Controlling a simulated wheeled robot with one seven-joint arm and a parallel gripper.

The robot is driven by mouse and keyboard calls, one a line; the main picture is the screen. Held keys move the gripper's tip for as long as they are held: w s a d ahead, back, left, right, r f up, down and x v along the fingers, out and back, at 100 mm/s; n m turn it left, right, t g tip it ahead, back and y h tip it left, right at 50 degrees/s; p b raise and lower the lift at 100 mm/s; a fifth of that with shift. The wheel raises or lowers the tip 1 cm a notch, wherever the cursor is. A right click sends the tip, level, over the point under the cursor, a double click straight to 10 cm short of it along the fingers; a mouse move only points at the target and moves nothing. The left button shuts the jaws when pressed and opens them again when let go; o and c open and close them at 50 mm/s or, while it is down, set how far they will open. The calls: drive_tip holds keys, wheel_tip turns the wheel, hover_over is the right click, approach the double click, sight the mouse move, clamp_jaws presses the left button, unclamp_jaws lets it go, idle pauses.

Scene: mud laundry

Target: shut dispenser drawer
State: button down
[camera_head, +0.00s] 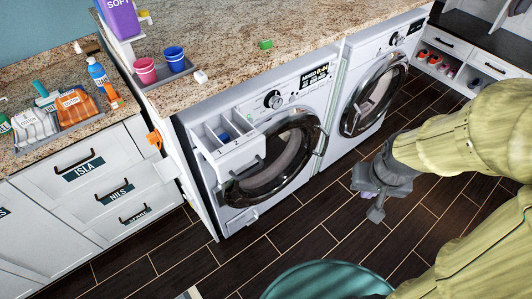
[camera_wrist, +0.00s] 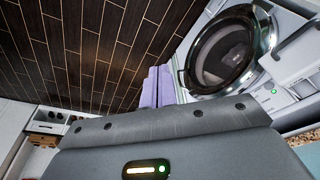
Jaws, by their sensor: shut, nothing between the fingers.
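The dispenser drawer (camera_head: 237,160) sticks out of the upper left front of the left washer (camera_head: 282,103). It is white, with open compartments marked 1 and 2, a small blue piece inside and a dark handle on its front. My gripper (camera_head: 369,194) is to the right of the drawer and apart from it, in front of the right washer and over the floor. Its lavender fingers (camera_wrist: 158,87) are together and empty in the wrist view. A round washer door (camera_wrist: 224,50) shows beyond them there, with a white handled part at the right edge that may be the drawer.
The right washer (camera_head: 372,85) has its round door shut. A teal round tub (camera_head: 325,281) stands on the dark floor at the bottom. White labelled cabinets (camera_head: 90,180) are at left. Open floor (camera_head: 300,225) lies between my gripper and the left washer.

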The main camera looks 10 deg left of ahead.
drive_tip(key=w+a+f+m+t+y+b, duration=0.2)
drive_tip(key=w+a+f+m+t+b, duration=0.15)
drive_tip(key=w+a, duration=0.35)
drive_tip(key=a+f+m+y+b, duration=0.1)
drive_tip(key=a+m+y, duration=0.3)
drive_tip(key=a, duration=0.8)
drive_tip(key=shift+f+y+b, duration=0.15)
drive_tip(key=shift+y+b, duration=0.45)
drive_tip(key=shift+b, duration=0.2)
drive_tip(key=shift+a+m+p, duration=0.15)
drive_tip(key=shift+m+p, duration=0.1)
drive_tip(key=shift+p, duration=0.2)
